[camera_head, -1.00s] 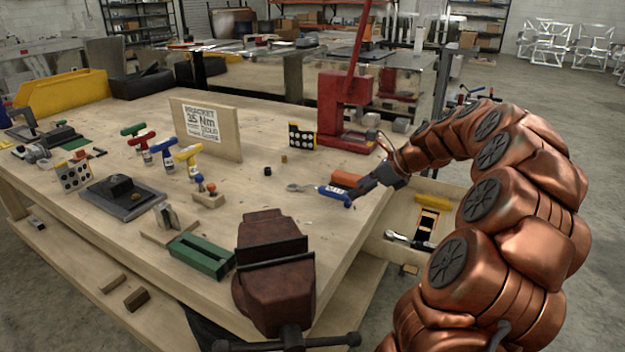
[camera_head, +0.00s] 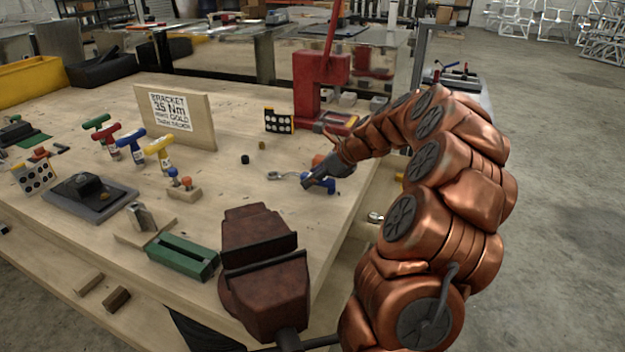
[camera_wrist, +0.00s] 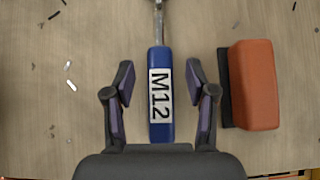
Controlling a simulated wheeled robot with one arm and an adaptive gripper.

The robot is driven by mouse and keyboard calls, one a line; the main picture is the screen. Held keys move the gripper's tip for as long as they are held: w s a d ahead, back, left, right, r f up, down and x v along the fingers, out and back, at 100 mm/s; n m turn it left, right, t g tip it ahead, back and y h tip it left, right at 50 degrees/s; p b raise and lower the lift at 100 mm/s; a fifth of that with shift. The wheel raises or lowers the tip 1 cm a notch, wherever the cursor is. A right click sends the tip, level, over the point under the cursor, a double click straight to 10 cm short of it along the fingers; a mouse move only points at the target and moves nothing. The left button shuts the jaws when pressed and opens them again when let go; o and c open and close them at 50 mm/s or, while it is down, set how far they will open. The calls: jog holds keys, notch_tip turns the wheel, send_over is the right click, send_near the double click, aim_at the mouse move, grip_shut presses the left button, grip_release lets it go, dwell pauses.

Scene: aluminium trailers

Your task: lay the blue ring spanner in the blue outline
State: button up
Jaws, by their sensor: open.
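The blue ring spanner lies on the wooden bench near its right edge. Its steel ring end (camera_head: 278,176) points left in the head view, and its blue handle (camera_head: 325,187) is partly hidden by my gripper (camera_head: 322,177). In the wrist view the blue handle (camera_wrist: 160,125) has a white M12 label, and its steel shaft (camera_wrist: 158,22) runs off the top. My gripper (camera_wrist: 160,85) is open, with one finger on each side of the handle and gaps between. I cannot make out a blue outline in any view.
An orange-red block with a dark side (camera_wrist: 253,85) lies right of the spanner, close to my right finger. A rust-brown vise (camera_head: 262,265) stands at the front edge. A red press (camera_head: 320,88) stands behind. Small scraps dot the bench. Bare wood lies left of the spanner.

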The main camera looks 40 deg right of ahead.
jog(key=shift+w+a+f, duration=0.1)
jog(key=shift+w+f, duration=0.05)
jog(key=shift+f, duration=0.05)
jog(key=shift+r, duration=0.1)
grip_shut()
